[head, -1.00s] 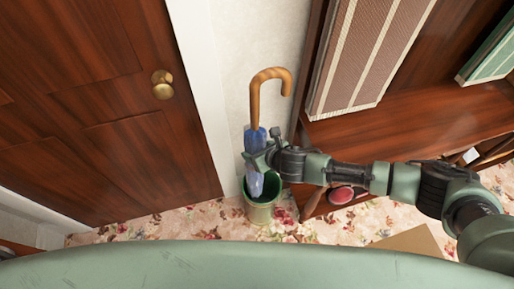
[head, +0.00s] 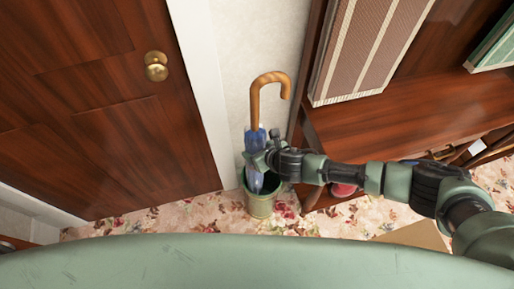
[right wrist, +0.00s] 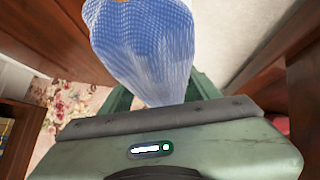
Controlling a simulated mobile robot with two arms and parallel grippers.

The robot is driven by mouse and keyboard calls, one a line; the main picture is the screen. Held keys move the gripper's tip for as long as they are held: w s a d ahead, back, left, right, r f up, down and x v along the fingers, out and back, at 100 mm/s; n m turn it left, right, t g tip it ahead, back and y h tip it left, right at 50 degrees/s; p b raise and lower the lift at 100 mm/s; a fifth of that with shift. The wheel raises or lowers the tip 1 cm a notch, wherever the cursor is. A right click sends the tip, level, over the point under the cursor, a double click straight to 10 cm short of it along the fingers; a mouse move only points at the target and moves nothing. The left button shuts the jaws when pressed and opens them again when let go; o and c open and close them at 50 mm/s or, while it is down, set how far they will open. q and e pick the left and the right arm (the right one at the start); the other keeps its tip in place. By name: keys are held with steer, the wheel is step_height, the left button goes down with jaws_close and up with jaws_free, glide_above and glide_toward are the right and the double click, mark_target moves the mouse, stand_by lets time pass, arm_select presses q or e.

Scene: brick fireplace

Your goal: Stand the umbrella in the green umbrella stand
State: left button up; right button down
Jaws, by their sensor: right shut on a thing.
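The umbrella has a blue folded canopy (head: 254,180) and a curved wooden handle (head: 268,90). It is upright, handle up. Its lower end is within the mouth of the green umbrella stand (head: 261,207) in the head view; the tip is hidden, so I cannot tell whether it touches the bottom. My right gripper (head: 258,160) is shut on the canopy just above the stand's rim. In the right wrist view the blue canopy (right wrist: 145,50) fills the space between the fingers. My left gripper is not in view.
A brown wooden door (head: 90,110) with a brass knob (head: 156,67) stands at the left. A wooden shelf unit (head: 410,120) holding a striped box (head: 365,50) is close on the right, beside my arm. The floor has a flowered carpet (head: 160,222).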

steer(key=shift+a+f+b, duration=0.1)
steer(key=shift+f+b, duration=0.95)
steer(key=shift+f, duration=0.7)
steer(key=shift+c, duration=1.4)
jaws_free()
steer(key=shift+f, duration=0.1)
steer(key=p+v, duration=0.1)
steer(key=v, duration=0.7)
